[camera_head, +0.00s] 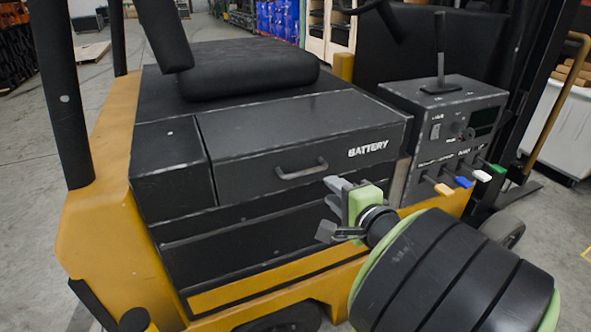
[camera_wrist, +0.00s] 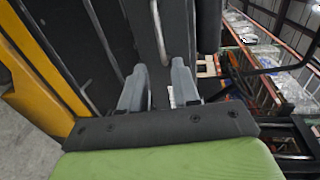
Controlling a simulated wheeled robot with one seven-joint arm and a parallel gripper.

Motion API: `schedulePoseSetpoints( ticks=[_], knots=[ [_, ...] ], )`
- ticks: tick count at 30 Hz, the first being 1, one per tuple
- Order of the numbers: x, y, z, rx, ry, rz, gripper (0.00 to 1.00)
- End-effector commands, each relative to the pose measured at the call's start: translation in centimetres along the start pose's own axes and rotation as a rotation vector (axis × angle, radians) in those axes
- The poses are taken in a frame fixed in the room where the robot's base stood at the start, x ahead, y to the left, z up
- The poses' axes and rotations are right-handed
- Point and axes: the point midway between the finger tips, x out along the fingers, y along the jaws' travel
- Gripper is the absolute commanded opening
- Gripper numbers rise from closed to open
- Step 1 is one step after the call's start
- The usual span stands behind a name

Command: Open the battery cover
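The battery cover (camera_head: 255,150) is a black box lid with a white BATTERY label on the side of a yellow and black forklift. It looks closed. A grey bar handle (camera_head: 302,170) is on its front face. My gripper (camera_head: 327,207) is open and empty, just below and right of the handle in the head view. In the wrist view, my gripper's two grey fingers (camera_wrist: 160,66) are spread apart. A grey bar, seemingly the handle (camera_wrist: 157,28), lies ahead, in line with the gap between them. I cannot tell how far off it is.
The black seat cushion (camera_head: 250,68) is above and behind the cover. A control box (camera_head: 440,105) with a lever and several coloured switches stands right of it. A black post (camera_head: 62,95) rises at the left. Grey floor is open at the left.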

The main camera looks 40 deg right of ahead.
Motion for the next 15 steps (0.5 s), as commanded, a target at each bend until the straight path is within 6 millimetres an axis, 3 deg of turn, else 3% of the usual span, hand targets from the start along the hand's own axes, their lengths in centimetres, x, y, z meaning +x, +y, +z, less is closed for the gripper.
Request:
schedulePoseSetpoints(
  ticks=[9,15],
  knots=[
    [8.1,-0.1,0.3,-0.005,-0.009,0.004,0.31],
    [11.4,-0.1,0.2,-0.004,-0.005,0.004,0.31]
  ],
)
